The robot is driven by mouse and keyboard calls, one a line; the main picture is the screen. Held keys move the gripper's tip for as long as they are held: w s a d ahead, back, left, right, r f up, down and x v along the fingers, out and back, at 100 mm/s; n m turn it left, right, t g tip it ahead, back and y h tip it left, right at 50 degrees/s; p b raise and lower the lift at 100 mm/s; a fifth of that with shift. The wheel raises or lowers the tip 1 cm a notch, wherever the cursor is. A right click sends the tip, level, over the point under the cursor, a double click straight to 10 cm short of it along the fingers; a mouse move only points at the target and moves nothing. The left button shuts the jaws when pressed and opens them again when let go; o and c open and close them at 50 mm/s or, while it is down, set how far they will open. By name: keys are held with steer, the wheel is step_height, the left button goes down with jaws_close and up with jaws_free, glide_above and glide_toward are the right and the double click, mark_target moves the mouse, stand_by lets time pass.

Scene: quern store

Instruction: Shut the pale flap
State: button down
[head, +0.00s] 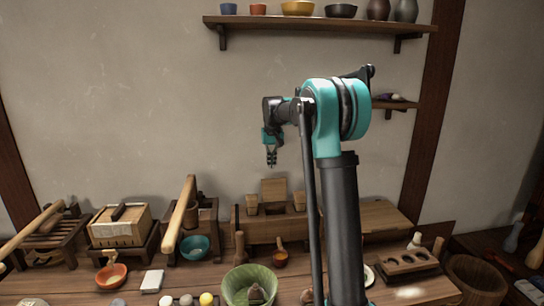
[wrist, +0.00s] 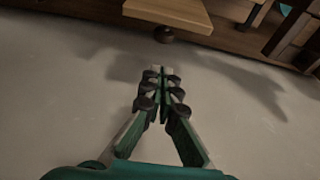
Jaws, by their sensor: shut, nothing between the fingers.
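A pale wooden flap (head: 274,191) stands upright at the back of a wooden box (head: 265,231), near the middle of the bench in the head view. The flap's hinge is too small to tell.
A long wooden beam (head: 179,215) slants up left of the box. A teal bowl (head: 195,247), a green bowl (head: 250,284) and small bottles stand in front. A shelf (head: 318,23) with pots hangs above. The wall around my gripper is clear.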

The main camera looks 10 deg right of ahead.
mark_target(274, 189)
steer(key=s+f, duration=0.2)
steer(key=f, duration=0.1)
steer(key=shift+s+f, duration=0.1)
steer(key=shift+s, duration=0.55)
steer(key=shift+s, duration=0.1)
